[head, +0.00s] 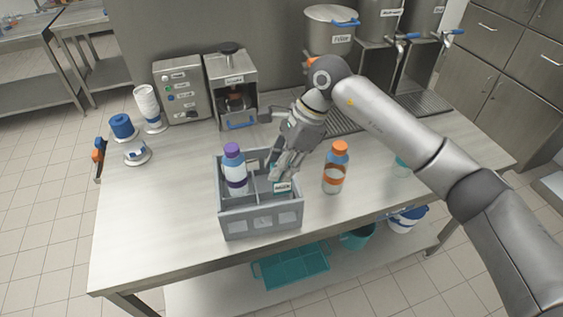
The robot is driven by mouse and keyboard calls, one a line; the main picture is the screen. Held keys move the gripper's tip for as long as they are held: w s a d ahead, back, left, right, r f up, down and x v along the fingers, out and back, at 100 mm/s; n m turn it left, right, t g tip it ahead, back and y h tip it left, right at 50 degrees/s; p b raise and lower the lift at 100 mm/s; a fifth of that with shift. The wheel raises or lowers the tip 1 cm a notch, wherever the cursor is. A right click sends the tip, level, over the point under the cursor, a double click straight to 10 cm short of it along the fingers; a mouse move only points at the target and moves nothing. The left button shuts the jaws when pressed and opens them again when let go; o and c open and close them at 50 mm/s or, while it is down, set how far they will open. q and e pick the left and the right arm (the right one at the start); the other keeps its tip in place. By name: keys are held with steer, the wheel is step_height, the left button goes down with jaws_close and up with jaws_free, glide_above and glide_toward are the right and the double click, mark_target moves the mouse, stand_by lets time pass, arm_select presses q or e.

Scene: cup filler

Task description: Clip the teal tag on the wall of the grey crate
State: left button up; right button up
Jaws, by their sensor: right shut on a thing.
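The grey crate (237,223) stands on the steel table near its front edge, with dividers inside. A bottle with a purple cap (234,168) stands in its left part. My right gripper (281,176) points down over the crate's right part and is shut on the small teal tag (283,188). The tag is at the gripper's fingertips, in front of the crate's right side. I cannot tell whether it touches the crate wall. My left gripper is not in view.
A bottle with an orange cap (336,167) stands just right of the crate. A grinder-like machine (231,88) and a control box (183,92) stand at the back. A teal tray (291,266) lies on the lower shelf.

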steer(key=shift+f, duration=0.7)
steer(key=b, duration=0.1)
glide_above(277, 203)
steer(key=d, duration=0.1)
step_height(277, 203, down, 4)
steer(key=shift+f, duration=0.1)
step_height(277, 203, down, 5)
steer(key=b, duration=0.5)
steer(key=shift+f, duration=0.2)
steer(key=shift+f+b, duration=0.25)
steer(key=shift+b, duration=0.35)
steer(key=o, duration=0.9)
steer(key=shift+r, duration=0.1)
